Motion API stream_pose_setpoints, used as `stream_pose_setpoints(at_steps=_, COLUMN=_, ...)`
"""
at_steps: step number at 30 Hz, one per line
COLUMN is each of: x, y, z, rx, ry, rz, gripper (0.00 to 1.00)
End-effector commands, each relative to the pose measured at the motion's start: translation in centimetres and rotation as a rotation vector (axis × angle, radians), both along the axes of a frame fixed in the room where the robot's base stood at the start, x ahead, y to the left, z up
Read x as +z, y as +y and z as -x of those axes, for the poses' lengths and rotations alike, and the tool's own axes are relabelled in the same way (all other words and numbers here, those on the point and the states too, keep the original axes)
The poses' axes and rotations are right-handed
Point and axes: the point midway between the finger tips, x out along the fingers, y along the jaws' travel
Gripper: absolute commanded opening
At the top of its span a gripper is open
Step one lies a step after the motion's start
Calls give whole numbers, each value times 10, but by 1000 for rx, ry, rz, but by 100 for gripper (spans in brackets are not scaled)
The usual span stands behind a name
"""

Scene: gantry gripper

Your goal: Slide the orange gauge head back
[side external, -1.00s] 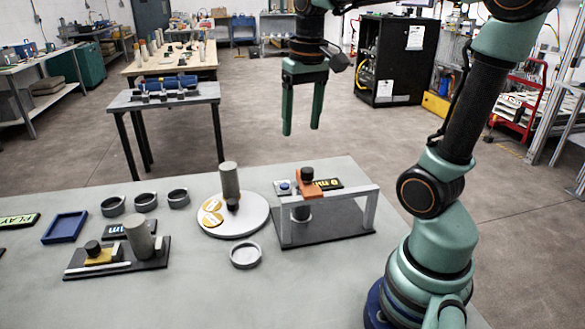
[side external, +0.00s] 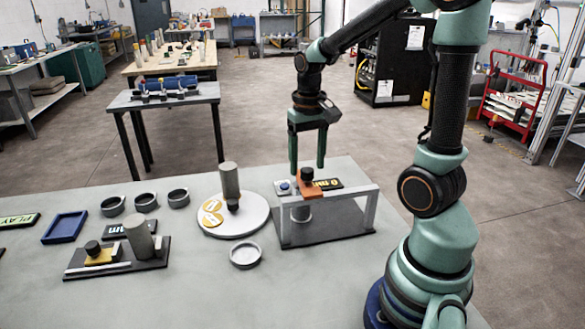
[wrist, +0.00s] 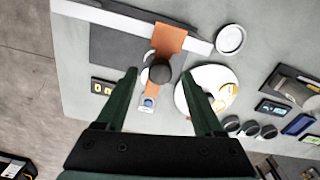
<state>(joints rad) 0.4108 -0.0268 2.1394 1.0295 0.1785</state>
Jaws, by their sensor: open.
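The orange gauge head (side external: 308,187) with a black knob (side external: 307,174) on top sits on the grey gantry rail (side external: 345,191), near its left end. My gripper (side external: 307,168) is open, pointing down just above and behind the head. In the wrist view my open fingers (wrist: 165,80) stand apart with the knob showing between and beyond their tips. I cannot tell whether the fingers touch anything.
A round white turntable (side external: 233,228) with a grey cylinder stands left of the gantry. A small display (side external: 327,184) and a blue button (side external: 284,188) lie behind it. A grey ring (side external: 245,256) is in front. A fixture (side external: 118,262) stands farther left.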

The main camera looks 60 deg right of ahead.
Motion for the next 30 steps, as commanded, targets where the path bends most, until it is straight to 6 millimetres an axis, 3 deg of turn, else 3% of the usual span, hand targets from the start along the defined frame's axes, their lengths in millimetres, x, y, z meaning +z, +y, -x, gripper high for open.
stream_pose_setpoints(at_steps=12, x=-10, y=0, z=0, rx=0, ry=0, rz=0, gripper=69)
stream_pose_setpoints(at_steps=13, x=-10, y=0, z=0, rx=0, ry=0, rz=0, gripper=65)
stream_pose_setpoints(at_steps=14, x=-10, y=0, z=0, rx=0, ry=0, rz=0, gripper=54)
stream_pose_setpoints(at_steps=18, x=-10, y=0, z=0, rx=0, ry=-1, rz=1, gripper=0)
stream_pose_setpoints(at_steps=30, x=-10, y=0, z=0, rx=0, ry=-1, rz=1, gripper=0)
